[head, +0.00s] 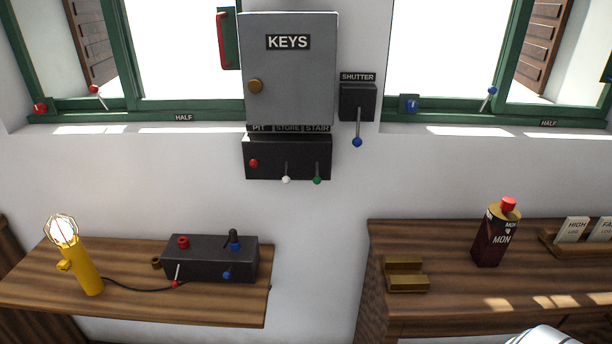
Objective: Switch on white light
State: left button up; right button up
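A black switch box (262,150) hangs on the wall under the grey key cabinet, with the labels PIT, STORE and STAIR along its top. Its white-knobbed lever (286,179) is in the middle, below STORE, and points down. The green-knobbed lever (317,180) to its right also points down. The red knob (253,163) on the left sits higher than the other two. Neither of my grippers shows in the head view.
The grey KEYS cabinet (287,75) is above, the SHUTTER switch (357,102) to its right. A yellow caged lamp (82,268) and dark control box (210,258) stand on the left shelf. A dark bottle (495,237) and brass block (406,273) stand on the right table.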

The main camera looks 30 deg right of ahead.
aim_at(286, 180)
jog(key=z, duration=0.95)
